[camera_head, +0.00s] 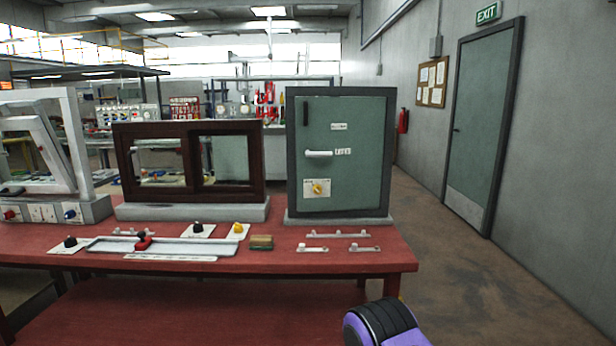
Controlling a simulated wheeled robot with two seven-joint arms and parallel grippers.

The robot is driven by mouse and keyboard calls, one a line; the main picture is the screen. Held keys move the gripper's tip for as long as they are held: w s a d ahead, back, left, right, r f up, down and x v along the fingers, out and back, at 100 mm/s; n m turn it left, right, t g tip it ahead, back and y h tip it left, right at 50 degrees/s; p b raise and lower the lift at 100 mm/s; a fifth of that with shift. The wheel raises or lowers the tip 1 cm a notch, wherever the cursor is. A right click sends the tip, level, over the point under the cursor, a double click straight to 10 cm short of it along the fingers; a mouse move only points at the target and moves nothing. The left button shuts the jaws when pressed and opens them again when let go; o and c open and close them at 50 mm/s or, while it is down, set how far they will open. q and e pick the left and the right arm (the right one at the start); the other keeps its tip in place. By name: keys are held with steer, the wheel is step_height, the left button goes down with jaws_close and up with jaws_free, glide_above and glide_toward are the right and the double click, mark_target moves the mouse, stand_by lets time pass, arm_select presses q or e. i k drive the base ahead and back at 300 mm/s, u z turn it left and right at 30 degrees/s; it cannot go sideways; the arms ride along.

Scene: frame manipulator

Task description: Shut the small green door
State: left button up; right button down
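The small green door (360,180) sits in a dark grey frame (392,150) on a pale base at the right end of the red table. Its panel looks about flush with the frame; I cannot tell whether a narrow gap is left. It carries a white horizontal handle (319,153), a yellow knob (318,187) on a white plate and a dark upright piece near the top left. Neither of my grippers shows. A purple and black part of my own arm is at the bottom edge, apart from the door.
The red table (330,264) holds a brown sliding window (190,160) and a white tilted window (50,150) left of the door. Low handles, knobs and a white rail lie along its front. Open floor (480,290) is at right, before a large wall door (485,125).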

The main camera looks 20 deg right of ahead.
mark_target(352, 128)
steer(key=u, duration=0.3)
steer(key=i, duration=1)
steer(key=z, duration=0.05)
